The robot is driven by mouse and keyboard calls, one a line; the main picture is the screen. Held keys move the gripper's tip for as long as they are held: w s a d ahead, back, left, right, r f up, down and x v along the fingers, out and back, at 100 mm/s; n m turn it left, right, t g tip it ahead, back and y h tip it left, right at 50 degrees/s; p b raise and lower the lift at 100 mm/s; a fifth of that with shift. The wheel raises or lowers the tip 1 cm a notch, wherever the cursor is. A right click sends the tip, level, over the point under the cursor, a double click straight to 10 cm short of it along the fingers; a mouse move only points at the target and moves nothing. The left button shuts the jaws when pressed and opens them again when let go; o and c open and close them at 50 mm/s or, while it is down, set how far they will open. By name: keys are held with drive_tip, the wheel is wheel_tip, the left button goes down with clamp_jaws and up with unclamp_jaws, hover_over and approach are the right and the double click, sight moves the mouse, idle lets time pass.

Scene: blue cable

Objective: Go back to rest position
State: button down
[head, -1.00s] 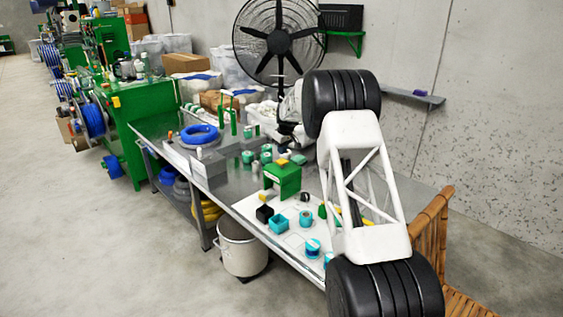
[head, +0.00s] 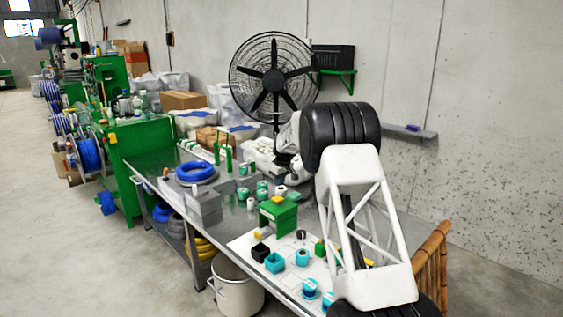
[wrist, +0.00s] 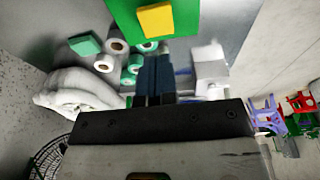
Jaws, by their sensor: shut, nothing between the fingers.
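My gripper (wrist: 155,80) shows in the wrist view with its two dark fingers together and nothing between them. It is over the grey table, near the green block (wrist: 178,32) with the yellow piece (wrist: 156,20) on top. In the head view my arm reaches from the lower right over the table, and its far end hangs beside the fan; the fingertips cannot be made out there. The blue cable coil (head: 196,171) lies on a grey box at the table's left, apart from my arm.
The green block (head: 277,218) stands among several teal spools and cups on the table. A black fan (head: 272,76) and white bags (wrist: 75,92) are close to my wrist. A bamboo rail (head: 432,262) is at the right.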

drive_tip(key=s+d+r+m, duration=0.1)
drive_tip(key=s+d+r, duration=0.3)
drive_tip(key=s+r, duration=0.4)
drive_tip(key=s+d+r+m, duration=0.1)
drive_tip(key=s+d+r, duration=0.2)
drive_tip(key=s+r, duration=0.45)
drive_tip(key=s+d+r+m, duration=0.1)
drive_tip(key=s+d+r, duration=0.15)
drive_tip(key=s, duration=0.45)
drive_tip(key=s+d+r+m, duration=0.1)
drive_tip(key=s+d+r, duration=0.15)
drive_tip(key=s, duration=0.45)
drive_tip(key=s+d+r, duration=0.1)
drive_tip(key=s+r, duration=0.2)
drive_tip(key=s, duration=0.5)
drive_tip(key=s+d+m+h, duration=0.1)
drive_tip(key=s+d, duration=0.1)
drive_tip(key=s, duration=0.9)
drive_tip(key=s+d+m, duration=0.2)
drive_tip(key=s+d, duration=0.1)
drive_tip(key=s, duration=0.8)
drive_tip(key=s+d+f+m, duration=0.1)
drive_tip(key=s+f, duration=0.2)
drive_tip(key=s, duration=0.8)
drive_tip(key=s+d+f+m+t, duration=0.1)
drive_tip(key=s+f, duration=0.3)
drive_tip(key=s, duration=0.7)
drive_tip(key=shift+h, duration=0.4)
